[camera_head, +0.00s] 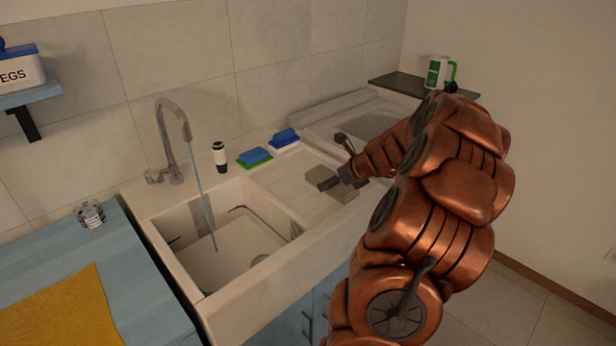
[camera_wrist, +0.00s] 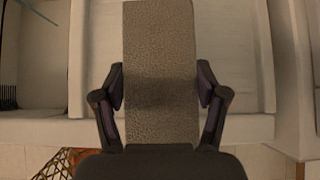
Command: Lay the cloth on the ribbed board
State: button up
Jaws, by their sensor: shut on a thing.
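A grey-brown textured cloth (camera_wrist: 160,60) is held between the fingers of my gripper (camera_wrist: 161,88) in the wrist view. It is a flat rectangle reaching forward past the fingertips. In the head view, the cloth (camera_head: 342,192) shows beside my gripper (camera_head: 345,175), over the right part of the pale ribbed board (camera_head: 282,190) of the sink. The board also shows in the wrist view (camera_wrist: 232,60), partly hidden behind the cloth. I cannot tell whether the cloth touches the board.
The sink basin (camera_head: 215,257) lies left of the board, under a tap (camera_head: 173,135) with running water. A sponge on a green dish (camera_head: 255,157), another blue sponge (camera_head: 284,138) and a black-and-white bottle (camera_head: 220,158) stand behind. A yellow mat (camera_head: 62,312) covers the left counter.

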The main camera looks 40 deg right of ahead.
aim_at(320, 168)
jog(key=w, duration=0.4)
jog(key=w+d+p, duration=0.1)
jog(key=w, duration=0.3)
jog(key=w+d+f+p, duration=0.1)
jog(key=w, duration=0.3)
jog(key=shift+f, duration=1.85)
jog(key=shift+f, duration=0.1)
jog(key=o, duration=1.2)
jog(key=shift+s+r, duration=0.15)
jog(key=shift+r, duration=0.1)
jog(key=b+v, duration=0.1)
jog(key=v, duration=1)
jog(key=shift+s+r, duration=0.2)
jog(key=shift+s, duration=0.05)
